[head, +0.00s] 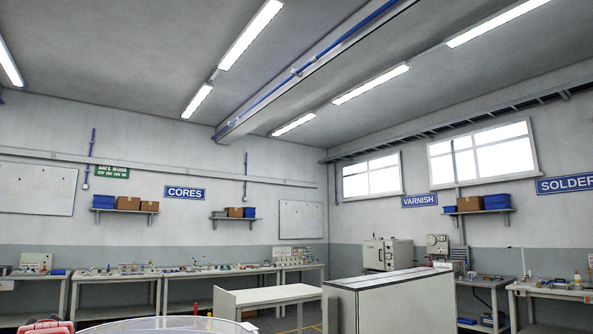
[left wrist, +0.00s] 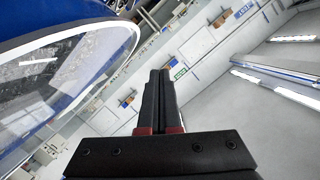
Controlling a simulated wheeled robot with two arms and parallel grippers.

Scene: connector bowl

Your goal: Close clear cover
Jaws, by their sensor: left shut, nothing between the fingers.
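The clear cover (head: 165,324) shows only as a pale round upper edge at the bottom of the head view. In the left wrist view the clear cover (left wrist: 55,72) is a large see-through disc with a white rim, filling the left side. A blue part (left wrist: 50,14) curves around it. My left gripper (left wrist: 160,76) is shut and empty, its two black fingers together. It is to the right of the cover's rim, with a visible gap in the picture. How far the cover is open cannot be told. My right gripper is in neither view.
A white table (head: 268,296) and a pale cabinet (head: 395,290) stand ahead. Workbenches (head: 120,282) with small parts line the walls. A red object (head: 48,327) is cut off at the bottom left of the head view.

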